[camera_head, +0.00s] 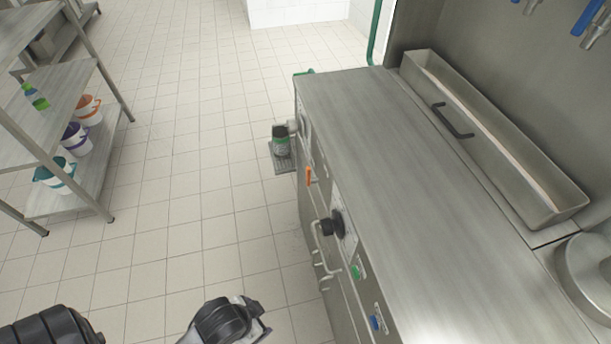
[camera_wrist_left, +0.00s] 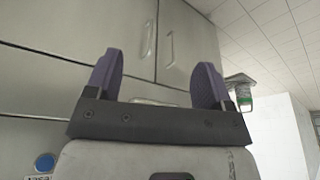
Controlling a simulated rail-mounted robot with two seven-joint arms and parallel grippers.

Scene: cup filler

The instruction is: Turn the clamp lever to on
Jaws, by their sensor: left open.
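The front panel of the steel machine carries an orange lever (camera_head: 309,176) and, nearer to me, a black knob (camera_head: 332,224). No readable label shows which of them is the clamp lever. The wrist and hand of my left arm show low in the head view, out over the floor left of the panel, apart from both controls. In the left wrist view my left gripper (camera_wrist_left: 159,65) is open, its two purple fingers spread with nothing between them. Neither the orange lever nor the black knob can be made out there. My right gripper is not in view.
A green button (camera_head: 356,272) and a blue button (camera_head: 375,322) sit on the panel. A bent metal handle (camera_head: 322,245) sticks out below the knob. A dark can with a green band (camera_head: 281,140) stands on a small tray beyond. Shelves (camera_head: 70,100) stand left; the floor between is clear.

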